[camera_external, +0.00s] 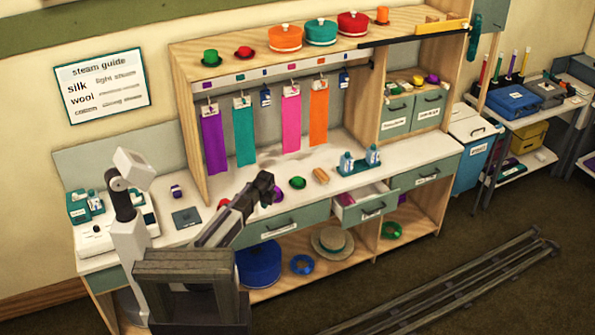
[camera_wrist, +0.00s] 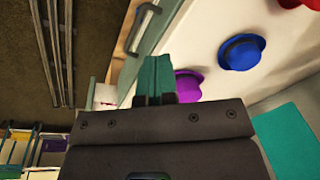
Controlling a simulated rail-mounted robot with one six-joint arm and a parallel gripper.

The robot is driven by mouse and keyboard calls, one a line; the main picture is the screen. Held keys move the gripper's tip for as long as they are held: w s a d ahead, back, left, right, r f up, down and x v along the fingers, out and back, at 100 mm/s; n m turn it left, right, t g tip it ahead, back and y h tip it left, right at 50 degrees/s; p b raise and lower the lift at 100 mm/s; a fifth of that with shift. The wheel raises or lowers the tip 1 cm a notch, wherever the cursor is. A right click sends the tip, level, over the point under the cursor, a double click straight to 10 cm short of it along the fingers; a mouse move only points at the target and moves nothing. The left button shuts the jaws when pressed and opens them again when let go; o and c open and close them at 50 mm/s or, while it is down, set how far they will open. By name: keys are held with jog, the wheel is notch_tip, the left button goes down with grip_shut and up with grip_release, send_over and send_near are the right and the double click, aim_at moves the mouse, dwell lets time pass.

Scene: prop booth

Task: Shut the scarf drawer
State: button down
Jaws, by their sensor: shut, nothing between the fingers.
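One drawer (camera_external: 362,207) under the counter is pulled partly out, with a dark handle on its teal front and pink and red items inside. Its label is too small to read, so I cannot confirm that it is the scarf drawer. My gripper (camera_external: 267,183) is above the counter, to the left of the open drawer and apart from it. In the wrist view the gripper's teal fingers (camera_wrist: 155,70) are together and empty. A pale shape lies left of the fingers there, and I cannot tell what it is.
The neighbouring drawers (camera_external: 270,230) are closed. A purple hat (camera_wrist: 187,86) and a blue hat (camera_wrist: 241,52) lie near my gripper. A green hat (camera_external: 297,182) and blue bottles (camera_external: 346,163) stand on the counter. Floor rails (camera_external: 450,285) run in front of the bench.

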jog(key=d+f+m+t+b, duration=0.15)
jog(key=d+f+b, duration=0.4)
jog(key=d, duration=0.75)
jog(key=d+f+m+t+b, duration=0.1)
jog(key=d+f+m+b, duration=0.35)
jog(key=d, duration=0.85)
jog(key=d+f+t+h+b, duration=0.1)
jog(key=d+f+t+b, duration=0.15)
jog(key=d, duration=0.55)
jog(key=h+b, duration=0.2)
jog(key=b, duration=0.6)
send_near(349, 219)
jog(key=shift+m+t, duration=0.3)
jog(key=f, duration=0.1)
jog(key=w+f, duration=0.1)
jog(key=f, duration=0.1)
jog(key=d+f, duration=0.1)
jog(key=shift+w+f, duration=0.2)
jog(key=shift+w, duration=0.2)
jog(key=shift+w+a, duration=0.1)
jog(key=shift+w, duration=0.3)
